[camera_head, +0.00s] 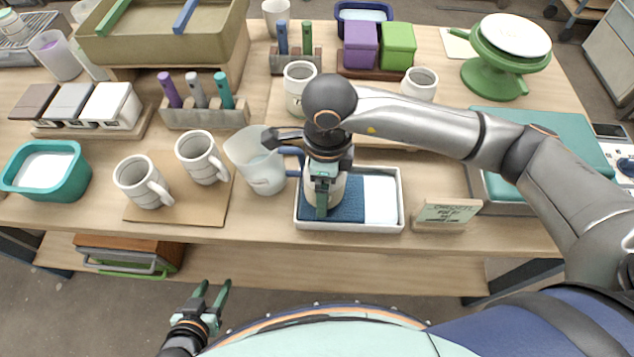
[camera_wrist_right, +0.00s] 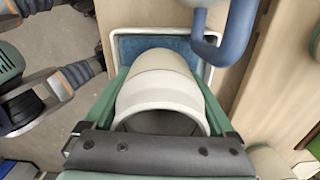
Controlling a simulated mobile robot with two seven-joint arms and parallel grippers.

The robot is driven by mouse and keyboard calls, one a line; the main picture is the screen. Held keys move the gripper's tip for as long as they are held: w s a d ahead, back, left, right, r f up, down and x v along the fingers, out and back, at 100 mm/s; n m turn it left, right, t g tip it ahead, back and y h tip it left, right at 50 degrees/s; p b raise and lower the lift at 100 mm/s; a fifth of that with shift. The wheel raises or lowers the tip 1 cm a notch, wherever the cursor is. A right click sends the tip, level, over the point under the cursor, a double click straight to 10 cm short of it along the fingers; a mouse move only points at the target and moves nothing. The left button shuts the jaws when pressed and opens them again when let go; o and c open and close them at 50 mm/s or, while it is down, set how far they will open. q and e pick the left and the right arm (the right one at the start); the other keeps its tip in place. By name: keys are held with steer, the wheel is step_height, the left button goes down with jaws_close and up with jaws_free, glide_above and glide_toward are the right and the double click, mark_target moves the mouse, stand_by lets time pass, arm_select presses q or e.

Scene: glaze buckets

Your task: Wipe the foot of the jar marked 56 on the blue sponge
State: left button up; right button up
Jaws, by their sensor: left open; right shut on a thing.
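My right gripper (camera_head: 322,205) is shut on a pale cream jar (camera_wrist_right: 158,88), whose sides sit between the green fingers in the right wrist view. In the head view the jar (camera_head: 339,186) is mostly hidden behind the gripper. No number can be read on it. It is over the blue sponge (camera_head: 350,208), at the left of a white tray (camera_head: 350,228); the sponge also shows beyond the jar in the right wrist view (camera_wrist_right: 195,52). I cannot tell whether the foot touches the sponge. My left gripper (camera_head: 212,300) is open and empty, in front of the table's edge.
A translucent pitcher (camera_head: 258,165) with a blue handle stands close left of the tray. A small sign (camera_head: 446,213) stands to its right. Two mugs (camera_head: 140,182) (camera_head: 200,158) are on a board at left. Another jar (camera_head: 299,88) stands behind my right gripper.

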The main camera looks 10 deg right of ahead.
mark_target(353, 197)
steer(key=shift+s+d+b, duration=0.1)
steer(key=shift+s+d, duration=0.15)
steer(key=shift+d, duration=0.6)
steer(key=shift+s+d+b, duration=0.1)
steer(key=shift+s+d, duration=0.15)
steer(key=shift+d, duration=0.6)
steer(key=shift+s+d+b, duration=0.1)
steer(key=shift+s+d, duration=0.15)
steer(key=shift+d, duration=0.6)
steer(key=shift+w+a+r+b, duration=0.1)
steer(key=shift+w+a+b, duration=0.25)
steer(key=shift+a, duration=0.8)
steer(key=shift+w+a+b, duration=0.3)
steer(key=shift+w+a, duration=0.05)
steer(key=shift+a, duration=0.8)
steer(key=shift+w+a+r+b, duration=0.1)
steer(key=shift+w+a+b, duration=0.25)
steer(key=shift+a, duration=0.8)
steer(key=shift+r+p, duration=1.95)
steer(key=shift+r, duration=1.55)
